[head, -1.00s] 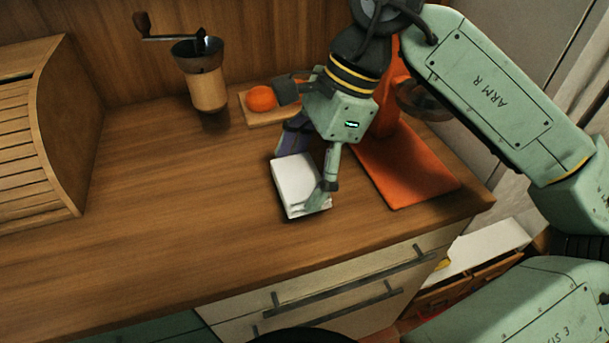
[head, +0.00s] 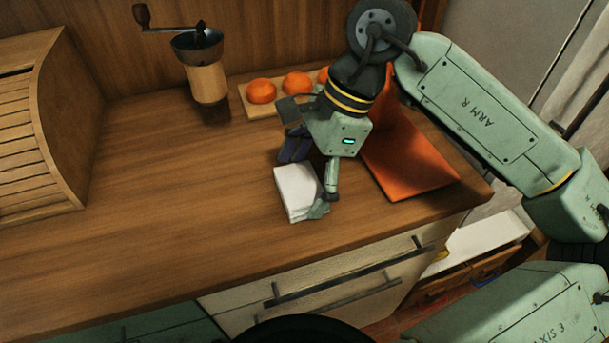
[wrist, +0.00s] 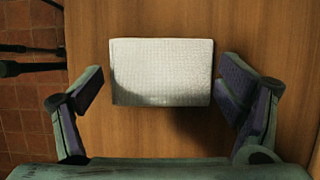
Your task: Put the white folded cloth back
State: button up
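The white folded cloth (head: 295,190) lies flat on the wooden counter near its front edge. In the wrist view the cloth (wrist: 162,70) is a pale textured rectangle, fully visible apart from its right edge, which a finger slightly overlaps. My gripper (head: 307,181) is low over the cloth, with one finger behind it and one at its front right. In the wrist view my gripper (wrist: 163,82) is open, its fingers spread on either side of the cloth. I cannot tell whether the right finger touches it.
An orange mat (head: 410,165) lies right of the cloth, partly behind my arm. A board with several orange fruits (head: 262,91) and a coffee grinder (head: 207,80) stand at the back. A roll-top box (head: 62,130) is at the left. The counter's left middle is clear.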

jog(key=shift+o, duration=0.9)
jog(key=shift+r, duration=0.2)
jog(key=b+v, duration=0.1)
jog(key=v, duration=1.1)
